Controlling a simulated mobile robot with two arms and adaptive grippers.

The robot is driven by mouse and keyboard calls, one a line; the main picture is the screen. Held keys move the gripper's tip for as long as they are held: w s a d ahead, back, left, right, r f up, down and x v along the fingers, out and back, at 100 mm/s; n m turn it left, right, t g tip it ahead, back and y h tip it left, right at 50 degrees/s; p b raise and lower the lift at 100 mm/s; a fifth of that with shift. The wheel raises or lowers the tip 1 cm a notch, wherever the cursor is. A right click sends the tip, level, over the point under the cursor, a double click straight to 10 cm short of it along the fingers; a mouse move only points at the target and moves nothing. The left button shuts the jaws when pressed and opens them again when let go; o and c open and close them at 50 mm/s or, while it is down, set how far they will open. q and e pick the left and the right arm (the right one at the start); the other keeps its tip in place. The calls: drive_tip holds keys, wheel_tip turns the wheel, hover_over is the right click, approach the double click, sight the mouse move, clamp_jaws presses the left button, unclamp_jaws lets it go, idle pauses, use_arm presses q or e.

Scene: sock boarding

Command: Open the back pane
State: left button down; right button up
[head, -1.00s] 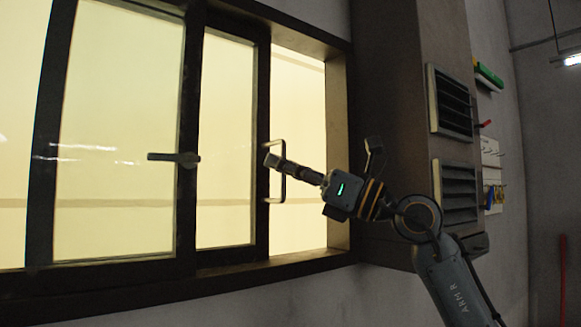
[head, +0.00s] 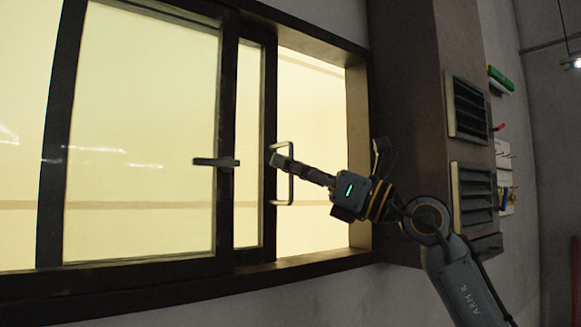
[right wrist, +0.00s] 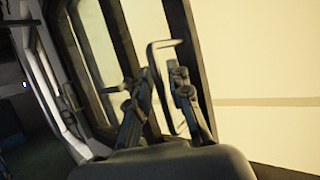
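The window's back pane (head: 248,130) has a dark frame and sits partly behind the front pane (head: 140,110). A D-shaped handle (head: 290,188) is on its right stile and also shows in the right wrist view (right wrist: 160,45). An open gap lies between that stile and the right window jamb. My right gripper (head: 277,161) is at the handle. In the right wrist view its two fingers (right wrist: 165,78) come in on either side of the bar and look closed on it; the exact contact is hard to see. My left gripper is not in view.
The front pane has a lever handle (head: 217,162) on its right stile. A dark pillar with louvred vents (head: 468,107) stands right of the window. Beyond it, a wall rack (head: 505,160) holds small items. The gap shows only bright yellow behind.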

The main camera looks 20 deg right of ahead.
drive_tip(key=shift+d+f, duration=0.1)
drive_tip(key=shift+d, duration=0.05)
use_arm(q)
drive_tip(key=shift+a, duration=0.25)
use_arm(e)
drive_tip(key=v, duration=1.1)
drive_tip(key=shift+s+d+f, duration=0.15)
drive_tip(key=shift+s+d, duration=0.1)
drive_tip(key=shift+s, duration=0.05)
